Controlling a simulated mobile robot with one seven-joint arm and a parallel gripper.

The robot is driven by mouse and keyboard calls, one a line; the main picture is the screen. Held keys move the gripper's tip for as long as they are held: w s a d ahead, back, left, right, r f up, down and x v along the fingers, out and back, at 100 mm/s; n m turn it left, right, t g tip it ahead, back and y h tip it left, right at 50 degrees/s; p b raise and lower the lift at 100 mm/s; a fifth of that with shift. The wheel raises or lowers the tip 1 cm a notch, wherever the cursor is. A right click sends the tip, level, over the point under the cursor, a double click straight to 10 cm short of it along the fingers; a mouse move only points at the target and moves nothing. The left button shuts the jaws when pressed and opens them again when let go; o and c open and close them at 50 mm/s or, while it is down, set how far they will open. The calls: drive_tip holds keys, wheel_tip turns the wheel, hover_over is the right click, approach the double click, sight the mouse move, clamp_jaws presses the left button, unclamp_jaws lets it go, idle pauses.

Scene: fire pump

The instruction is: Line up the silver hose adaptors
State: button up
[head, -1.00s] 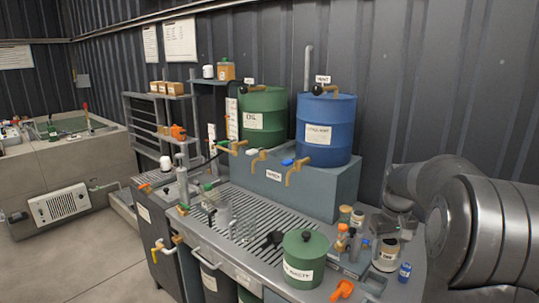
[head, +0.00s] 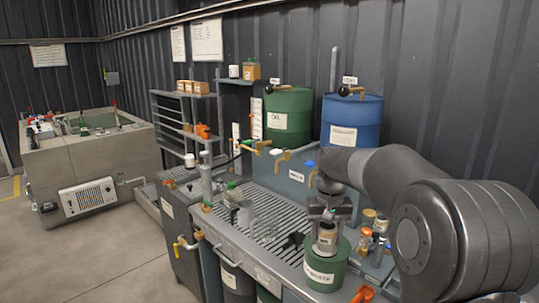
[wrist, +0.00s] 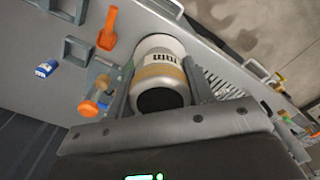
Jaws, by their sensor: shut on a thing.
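My gripper (head: 327,212) is shut on a jar with a tan band and a label (head: 326,238). In the head view it holds the jar upright above or in front of the green waste tin (head: 322,275); the exact gap is unclear. In the wrist view my gripper (wrist: 159,72) has a finger on each side of the jar (wrist: 160,73), which shows a pale far end and a dark near end. I cannot make out any silver hose adaptors in either view.
The slatted metal counter (head: 283,222) holds a black funnel (head: 293,241) and clear vessels. Bottles (head: 366,236) stand right of the jar. Green (head: 288,122) and blue (head: 352,124) drums stand behind. A concrete tank (head: 85,152) is at the far left, with open floor (head: 100,252) in front.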

idle(0.3)
drive_tip(key=w+d+r+n, duration=0.1)
drive_tip(key=w+d, duration=0.6)
drive_tip(key=d, duration=0.4)
drive_tip(key=w+d+r, duration=0.2)
drive_tip(key=w+d, duration=0.4)
drive_tip(key=d, duration=0.4)
drive_tip(key=w+d+f+n, duration=0.1)
drive_tip(key=d+f+n, duration=0.1)
drive_tip(key=d+f, duration=0.7)
drive_tip(key=d+f+n, duration=0.2)
drive_tip(key=d+f, duration=0.3)
drive_tip(key=d, duration=0.7)
drive_tip(key=shift+m, duration=0.3)
drive_tip(key=shift+w+f, duration=0.2)
drive_tip(key=shift+f, duration=3)
drive_tip(key=shift+f, duration=0.55)
drive_tip(key=o, duration=1.3)
drive_tip(key=shift+c, duration=0.2)
drive_tip(key=shift+f, duration=0.1)
